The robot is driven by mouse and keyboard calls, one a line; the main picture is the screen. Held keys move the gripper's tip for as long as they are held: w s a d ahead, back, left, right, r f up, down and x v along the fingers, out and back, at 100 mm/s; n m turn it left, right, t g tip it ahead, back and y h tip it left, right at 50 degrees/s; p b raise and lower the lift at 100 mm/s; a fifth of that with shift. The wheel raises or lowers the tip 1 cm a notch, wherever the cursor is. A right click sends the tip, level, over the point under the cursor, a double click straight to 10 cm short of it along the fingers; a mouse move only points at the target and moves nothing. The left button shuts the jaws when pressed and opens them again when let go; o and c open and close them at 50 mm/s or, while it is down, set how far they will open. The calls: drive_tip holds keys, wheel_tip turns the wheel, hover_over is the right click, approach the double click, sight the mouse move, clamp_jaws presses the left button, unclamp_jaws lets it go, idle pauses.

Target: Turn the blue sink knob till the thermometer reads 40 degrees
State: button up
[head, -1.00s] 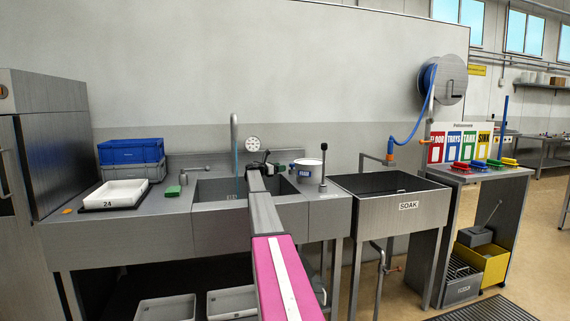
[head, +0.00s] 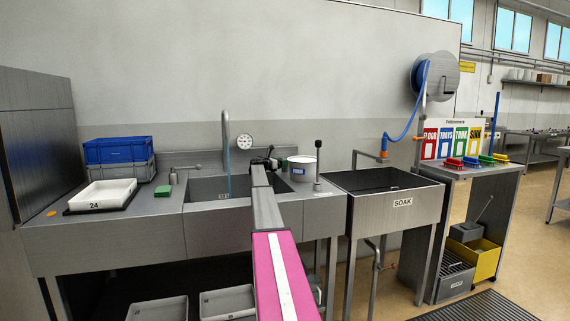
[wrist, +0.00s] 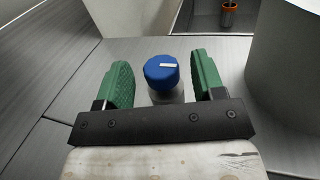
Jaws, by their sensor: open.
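The blue sink knob (wrist: 161,72) shows in the wrist view, a round cap with a white mark on top, on a pale stem. My gripper (wrist: 164,80) is open, with its green fingers on either side of the knob and visible gaps between them and it. In the head view my gripper (head: 268,161) is over the back right of the sink (head: 207,190), and the knob is hidden there. The round white thermometer dial (head: 244,142) is on the wall behind the sink. Its reading is too small to tell.
A white bucket (head: 301,168) stands close to the right of my gripper; its pale side (wrist: 288,70) fills the right of the wrist view. A dark upright lever (head: 318,162) stands beside it. The SOAK basin (head: 403,202) is further right. A white tray (head: 102,194) is at left.

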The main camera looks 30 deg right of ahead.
drive_tip(key=shift+d, duration=0.95)
drive_tip(key=c, duration=0.9)
drive_tip(key=shift+c, duration=0.2)
drive_tip(key=shift+s+n+t, duration=0.1)
drive_tip(key=shift+n+t, duration=0.3)
drive_tip(key=shift+t, duration=0.2)
drive_tip(key=n+t, duration=0.1)
drive_tip(key=t, duration=0.1)
drive_tip(key=shift+s+n+t+y, duration=0.1)
drive_tip(key=shift+n+t+y, duration=0.2)
drive_tip(key=shift+n+t, duration=0.1)
drive_tip(key=n+t+y, duration=0.1)
drive_tip(key=n+t, duration=0.1)
drive_tip(key=t, duration=0.1)
drive_tip(key=n+t+y, duration=0.2)
drive_tip(key=t, duration=0.1)
drive_tip(key=shift+n, duration=0.3)
drive_tip(key=shift+w+t, duration=0.2)
drive_tip(key=shift+t, duration=0.3)
